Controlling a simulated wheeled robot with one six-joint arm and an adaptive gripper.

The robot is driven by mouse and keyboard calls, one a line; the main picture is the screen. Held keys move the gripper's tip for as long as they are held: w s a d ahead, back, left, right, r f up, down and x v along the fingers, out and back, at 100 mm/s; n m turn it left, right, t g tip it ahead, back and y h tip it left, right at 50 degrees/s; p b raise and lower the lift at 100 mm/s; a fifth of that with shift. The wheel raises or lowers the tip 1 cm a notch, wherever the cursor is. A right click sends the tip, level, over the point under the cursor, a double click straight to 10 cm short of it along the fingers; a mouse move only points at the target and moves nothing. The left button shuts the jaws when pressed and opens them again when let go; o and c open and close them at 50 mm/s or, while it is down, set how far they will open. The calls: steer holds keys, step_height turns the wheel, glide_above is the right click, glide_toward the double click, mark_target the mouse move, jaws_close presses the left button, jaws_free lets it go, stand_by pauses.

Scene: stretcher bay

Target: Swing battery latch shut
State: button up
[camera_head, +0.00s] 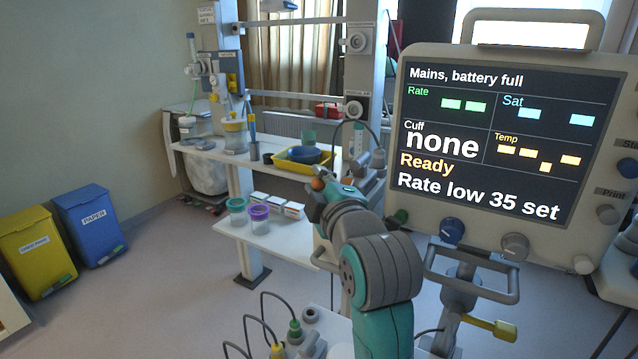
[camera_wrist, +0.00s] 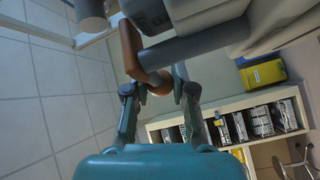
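An orange-brown lever with a round knob, which looks like the battery latch (camera_wrist: 131,52), hangs beside a grey bar in the wrist view. Its knob lies between the fingertips of my gripper (camera_wrist: 160,90), with a gap seen on both sides. My gripper is open around it. In the head view my gripper (camera_head: 327,190) is small and partly behind my own arm, with a bit of orange (camera_head: 317,184) at its tip. Whether the latch is open or shut cannot be told. The battery itself is not clearly visible.
A large patient monitor (camera_head: 400,150) stands close at right, reading "Mains, battery full". A yellow lever (camera_head: 490,327) sticks out below it. Behind my gripper, a shelf (camera_head: 290,232) bears tubs and boxes, with a yellow tray (camera_head: 283,164) above. Floor at left is clear before two bins (camera_head: 88,228).

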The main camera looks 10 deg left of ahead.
jaws_close()
steer(key=shift+w+h, duration=0.1)
steer(key=shift+h, duration=0.3)
steer(key=shift+m+t+h, duration=0.3)
steer(key=shift+m, duration=0.2)
steer(key=shift+w+d+m+t+h, duration=0.1)
steer(key=shift+w+m+t+h, duration=0.15)
steer(key=shift+m+h, duration=0.45)
steer(key=shift+w+d+m+t+h, duration=0.1)
steer(key=shift+w+m+t+h, duration=0.2)
steer(key=shift+h, duration=0.7)
steer(key=o, duration=0.9)
jaws_free()
steer(key=shift+c, duration=0.2)
